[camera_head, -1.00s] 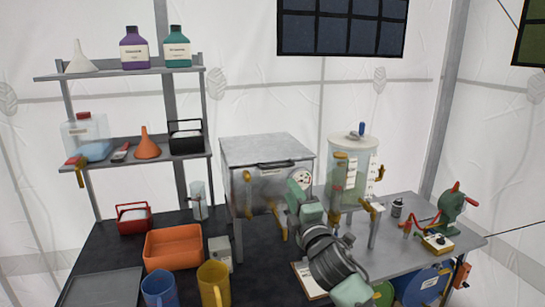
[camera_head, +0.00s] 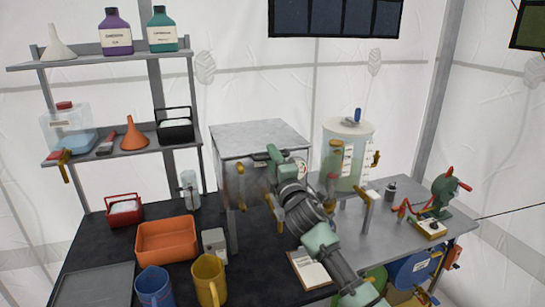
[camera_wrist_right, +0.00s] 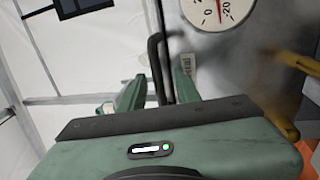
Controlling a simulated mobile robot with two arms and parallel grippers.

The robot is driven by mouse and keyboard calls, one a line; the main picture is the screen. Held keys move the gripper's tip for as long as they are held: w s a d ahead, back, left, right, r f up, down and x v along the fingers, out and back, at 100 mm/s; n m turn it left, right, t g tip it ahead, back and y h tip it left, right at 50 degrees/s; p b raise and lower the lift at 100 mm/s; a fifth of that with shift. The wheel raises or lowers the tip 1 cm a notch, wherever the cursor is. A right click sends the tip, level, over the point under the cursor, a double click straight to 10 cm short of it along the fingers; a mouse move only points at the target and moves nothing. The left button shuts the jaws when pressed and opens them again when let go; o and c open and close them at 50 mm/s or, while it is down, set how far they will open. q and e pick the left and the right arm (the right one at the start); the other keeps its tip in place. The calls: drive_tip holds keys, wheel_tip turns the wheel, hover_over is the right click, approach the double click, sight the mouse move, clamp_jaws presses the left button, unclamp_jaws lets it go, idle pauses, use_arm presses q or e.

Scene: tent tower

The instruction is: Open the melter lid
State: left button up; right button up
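The melter (camera_head: 228,180) is a grey metal box with a flat lid (camera_head: 255,138), standing on the bench; the lid is down. My right gripper (camera_head: 272,158) is at the melter's front, by the lid's front edge, and hides most of the lid handle in the head view. In the right wrist view, the black handle (camera_wrist_right: 154,62) passes between the two green fingers (camera_wrist_right: 160,88). The fingers are apart, with gaps visible beside the handle. My left gripper is in neither view.
A round gauge (camera_wrist_right: 221,8) and brass taps are close beside the gripper. A clear tank (camera_head: 347,160) stands right of the melter. An orange tray (camera_head: 167,241), a blue mug (camera_head: 154,286) and a yellow mug (camera_head: 209,279) are at front left. A shelf rack (camera_head: 125,149) stands behind.

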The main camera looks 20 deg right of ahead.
clamp_jaws()
idle(1.4)
